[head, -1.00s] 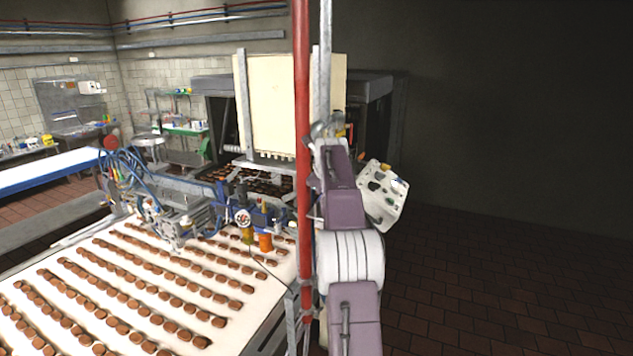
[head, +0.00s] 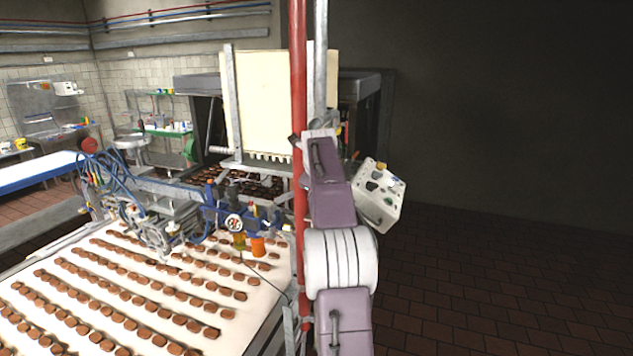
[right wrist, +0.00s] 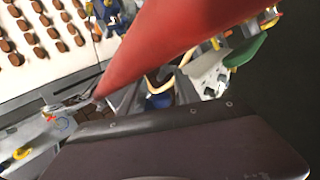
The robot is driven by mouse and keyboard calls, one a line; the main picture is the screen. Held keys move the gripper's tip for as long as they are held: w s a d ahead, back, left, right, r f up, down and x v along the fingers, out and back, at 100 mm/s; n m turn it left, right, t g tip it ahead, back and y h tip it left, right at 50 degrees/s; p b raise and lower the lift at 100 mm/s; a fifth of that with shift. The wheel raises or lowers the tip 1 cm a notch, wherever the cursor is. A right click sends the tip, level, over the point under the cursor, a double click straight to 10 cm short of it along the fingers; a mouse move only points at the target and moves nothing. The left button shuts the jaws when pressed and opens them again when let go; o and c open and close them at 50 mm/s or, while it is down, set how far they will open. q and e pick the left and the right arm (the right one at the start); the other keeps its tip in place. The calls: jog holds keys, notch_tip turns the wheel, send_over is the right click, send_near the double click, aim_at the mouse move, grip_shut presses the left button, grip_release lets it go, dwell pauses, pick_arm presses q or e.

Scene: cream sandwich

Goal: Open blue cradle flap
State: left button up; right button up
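I cannot single out a blue cradle flap for certain. The head view shows blue machine parts (head: 258,214) over the far end of the conveyor, left of the red pipe. The right wrist view shows a blue part (right wrist: 160,100) below the red pipe, partly covered, and blue parts at the top (right wrist: 108,14). My right arm, purple and white, rises just right of the pipe in the head view. Its wrist end is close to the pipe, and I cannot make out its fingertips. A dark plate fills the bottom of the right wrist view. My left gripper is not in view.
The upright red pipe (head: 298,120) stands close to my right arm and crosses the right wrist view (right wrist: 185,40). A white conveyor (head: 150,256) carries rows of brown biscuits. A control box (head: 378,196) with knobs is right of my arm. The floor at right is clear.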

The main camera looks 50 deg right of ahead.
jog(key=shift+d+r, duration=0.1)
jog(key=shift+s+a+r, duration=0.2)
jog(key=b+v, duration=0.1)
jog(key=v, duration=0.7)
jog(key=shift+s+b, duration=0.15)
jog(key=shift+b, duration=0.25)
